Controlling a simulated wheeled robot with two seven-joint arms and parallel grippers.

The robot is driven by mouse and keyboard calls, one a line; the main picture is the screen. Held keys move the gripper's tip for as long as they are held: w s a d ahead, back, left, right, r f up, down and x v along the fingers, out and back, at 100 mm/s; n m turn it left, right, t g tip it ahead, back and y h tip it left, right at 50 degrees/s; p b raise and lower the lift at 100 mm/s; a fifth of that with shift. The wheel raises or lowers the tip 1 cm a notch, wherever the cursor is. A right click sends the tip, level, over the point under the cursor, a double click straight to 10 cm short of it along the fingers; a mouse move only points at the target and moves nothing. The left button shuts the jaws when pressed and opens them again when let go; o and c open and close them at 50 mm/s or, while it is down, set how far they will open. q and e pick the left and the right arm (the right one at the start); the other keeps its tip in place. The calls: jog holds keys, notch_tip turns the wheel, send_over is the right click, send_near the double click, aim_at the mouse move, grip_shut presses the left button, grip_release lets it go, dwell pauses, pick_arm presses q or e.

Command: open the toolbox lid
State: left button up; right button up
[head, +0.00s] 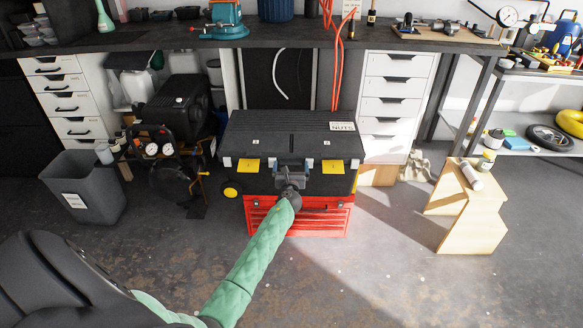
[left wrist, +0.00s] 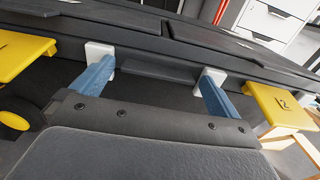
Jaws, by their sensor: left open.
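The toolbox has a black lid (head: 285,135), which is shut and carries a "NUTS" label. Two yellow latches (head: 249,165) hang at its front, and they also show in the left wrist view (left wrist: 18,54), (left wrist: 280,108). The toolbox stands on a red drawer chest (head: 325,220). My left gripper (head: 289,174) is at the middle of the lid's front edge, between the latches. My right gripper is not in view.
A wooden step stool (head: 470,215) stands to the right, with bottles on it. A grey bin (head: 90,187) and a compressor (head: 165,150) stand to the left. The workbench (head: 330,32) runs behind the toolbox. The floor in front is clear.

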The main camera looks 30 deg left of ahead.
pick_arm(q)
jog(key=shift+w+a, duration=0.25)
jog(key=shift+w, duration=0.05)
jog(key=shift+c, duration=0.2)
jog(key=c, duration=1.3)
jog(key=shift+o, duration=0.2)
